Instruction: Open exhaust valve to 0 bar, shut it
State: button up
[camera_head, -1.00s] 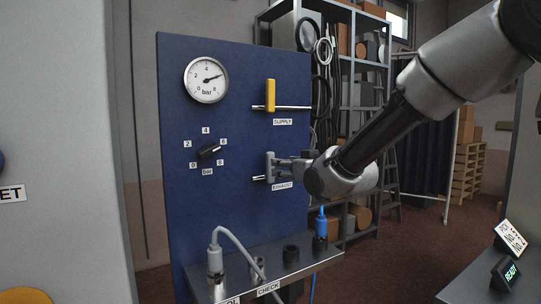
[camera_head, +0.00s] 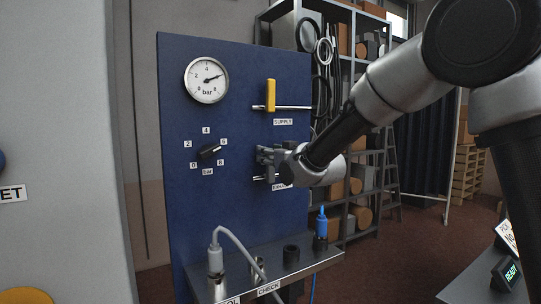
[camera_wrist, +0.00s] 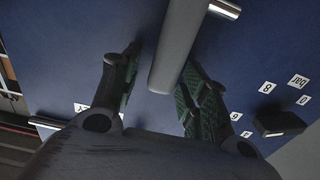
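The exhaust valve's grey lever (camera_wrist: 178,45) stands upright, crosswise to its short metal pipe (camera_wrist: 225,8). In the head view my gripper (camera_head: 266,160) is at this lever and hides much of it and part of the EXHAUST label (camera_head: 281,187). In the wrist view my gripper (camera_wrist: 160,65) is open, its green-padded fingers on either side of the lever. A gap shows on the left finger's side; the right finger is close to the lever, and contact cannot be told. The pressure gauge (camera_head: 206,80) needle points to about 6 bar.
The yellow supply lever (camera_head: 270,95) stands upright above, crosswise to its pipe. A black knob (camera_head: 209,152) points towards 6. A metal shelf (camera_head: 325,262) below carries a grey-cabled plug (camera_head: 215,258), a blue plug (camera_head: 321,226) and sockets. A READY display (camera_head: 508,272) is at right.

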grip_shut()
jog(key=w+d+f+m, duration=0.4)
jog(key=d+f+m, duration=0.2)
jog(key=m, duration=1.1)
jog(key=shift+w+d+f+m, duration=0.2)
jog(key=shift+d+f+m, duration=0.1)
jog(key=shift+f, duration=0.6)
jog(key=shift+o, duration=0.2)
grip_release()
